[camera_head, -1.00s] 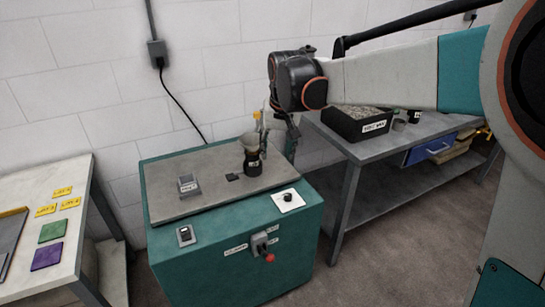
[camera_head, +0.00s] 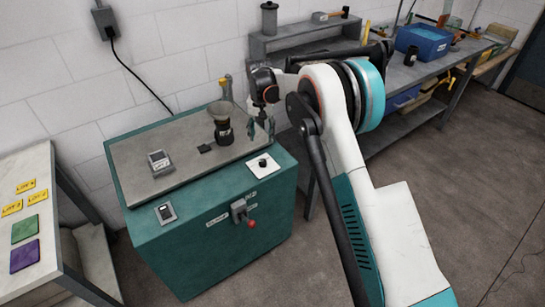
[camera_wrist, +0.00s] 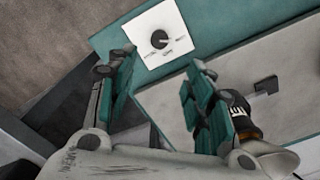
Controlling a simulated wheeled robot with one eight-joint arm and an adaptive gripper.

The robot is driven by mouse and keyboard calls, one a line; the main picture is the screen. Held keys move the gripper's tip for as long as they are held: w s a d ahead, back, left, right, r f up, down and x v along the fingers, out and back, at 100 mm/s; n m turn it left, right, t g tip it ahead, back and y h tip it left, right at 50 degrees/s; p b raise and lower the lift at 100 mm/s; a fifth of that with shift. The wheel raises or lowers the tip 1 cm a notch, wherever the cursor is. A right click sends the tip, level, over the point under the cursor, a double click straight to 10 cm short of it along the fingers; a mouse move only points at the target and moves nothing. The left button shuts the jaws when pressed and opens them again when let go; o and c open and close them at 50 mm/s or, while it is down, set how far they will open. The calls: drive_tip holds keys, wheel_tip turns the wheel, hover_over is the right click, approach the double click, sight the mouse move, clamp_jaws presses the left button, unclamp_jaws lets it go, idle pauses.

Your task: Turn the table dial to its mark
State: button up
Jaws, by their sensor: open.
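The table dial is a small black knob (camera_head: 262,162) on a white square plate (camera_head: 252,169) at the right front corner of the teal cabinet's top. In the wrist view the dial (camera_wrist: 159,39) lies at the top middle, with a pointer line and small marks on its plate (camera_wrist: 146,53); the marks are too small to read. My gripper (camera_wrist: 155,90) is open and empty, its teal-padded fingers apart, with the dial beyond the fingertips and not touched. In the head view my gripper (camera_head: 262,118) is above the cabinet's right rear edge, partly hidden by my arm.
A black jar with a funnel-like top (camera_head: 223,130) stands close to my gripper on the grey plate (camera_head: 130,150). A small grey device (camera_head: 159,162) sits left. The cabinet front (camera_head: 210,255) carries a red-knobbed switch (camera_head: 250,223). A workbench (camera_head: 400,95) stands behind right.

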sight(263, 160)
wheel_tip(263, 160, down, 14)
drive_tip(key=b, duration=0.4)
drive_tip(key=shift+c, duration=0.3)
drive_tip(key=c, duration=1)
